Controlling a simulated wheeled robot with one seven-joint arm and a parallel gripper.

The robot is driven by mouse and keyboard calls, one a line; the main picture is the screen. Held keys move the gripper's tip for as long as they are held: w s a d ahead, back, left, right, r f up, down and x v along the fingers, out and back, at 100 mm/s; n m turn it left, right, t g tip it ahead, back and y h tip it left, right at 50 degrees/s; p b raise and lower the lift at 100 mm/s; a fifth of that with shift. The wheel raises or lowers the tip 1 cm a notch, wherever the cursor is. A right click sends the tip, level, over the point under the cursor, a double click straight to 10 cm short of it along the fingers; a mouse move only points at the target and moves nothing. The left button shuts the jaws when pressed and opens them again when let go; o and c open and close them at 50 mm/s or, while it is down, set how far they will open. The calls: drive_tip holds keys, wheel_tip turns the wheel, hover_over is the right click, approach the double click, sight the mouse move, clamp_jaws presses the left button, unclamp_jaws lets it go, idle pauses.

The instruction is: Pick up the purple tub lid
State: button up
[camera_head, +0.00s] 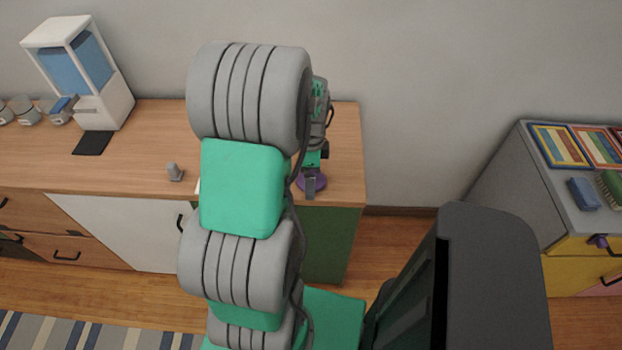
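The purple tub lid (321,184) is a small round purple disc near the front right edge of the wooden counter top. My gripper (310,190) is right at the lid, and one grey finger shows in front of it, covering its middle. The lid's left side is partly hidden by my arm. I cannot tell whether the fingers touch the lid or whether they are open or shut.
Several small items stand far left. A grey cabinet (508,170) with books stands at right. Bare floor lies between.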

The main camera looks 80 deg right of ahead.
drive_tip(key=c, duration=1.4)
